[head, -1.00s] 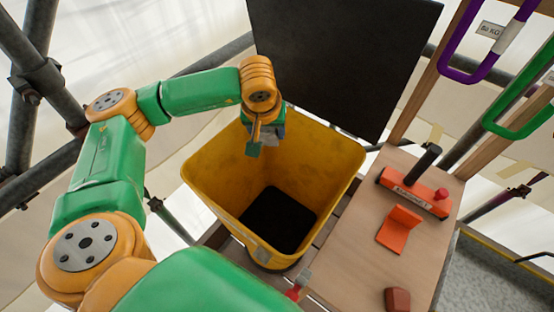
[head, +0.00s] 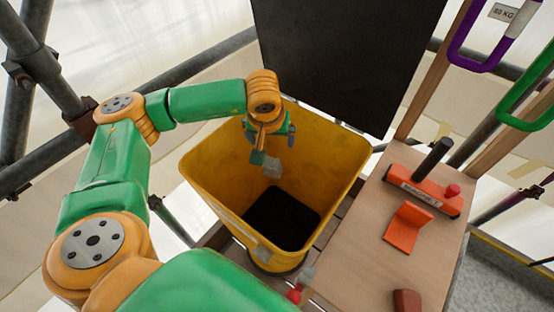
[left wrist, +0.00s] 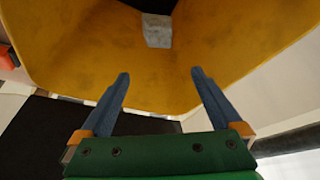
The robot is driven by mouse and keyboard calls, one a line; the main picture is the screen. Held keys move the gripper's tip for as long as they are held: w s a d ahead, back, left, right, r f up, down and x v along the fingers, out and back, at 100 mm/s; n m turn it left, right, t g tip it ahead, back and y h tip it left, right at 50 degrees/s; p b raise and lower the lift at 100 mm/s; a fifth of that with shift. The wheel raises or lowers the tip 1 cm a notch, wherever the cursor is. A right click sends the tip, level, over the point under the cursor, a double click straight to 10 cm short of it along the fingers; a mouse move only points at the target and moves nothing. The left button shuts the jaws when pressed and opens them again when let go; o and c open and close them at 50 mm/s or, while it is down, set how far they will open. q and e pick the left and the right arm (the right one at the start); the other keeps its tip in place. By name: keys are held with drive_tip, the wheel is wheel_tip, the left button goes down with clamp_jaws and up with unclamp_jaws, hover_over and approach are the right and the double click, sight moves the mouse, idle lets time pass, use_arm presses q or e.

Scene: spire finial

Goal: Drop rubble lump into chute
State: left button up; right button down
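The yellow chute (head: 220,180) is a wide tapering hopper with a dark opening (head: 282,222) at its bottom. My left gripper (head: 275,147) hangs over the chute, inside its far rim. Its two blue fingers are spread and empty, as the left wrist view also shows (left wrist: 160,73). The grey rubble lump (head: 272,168) is in mid-chute just below the fingers, apart from them. In the left wrist view the lump (left wrist: 157,31) lies beyond the fingertips against the yellow wall and dark opening. Whether it touches the wall is unclear. My right gripper is out of view.
A wooden bench (head: 350,262) stands right of the chute, with an orange black-handled tool (head: 425,188), an orange bracket (head: 407,227) and a red-brown block (head: 406,301). A dark panel (head: 345,60) rises behind the chute. Scaffold poles (head: 45,65) stand at left.

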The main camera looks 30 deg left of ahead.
use_arm(q)
drive_tip(key=b+v, duration=0.1)
drive_tip(key=v, duration=0.6)
idle(0.3)
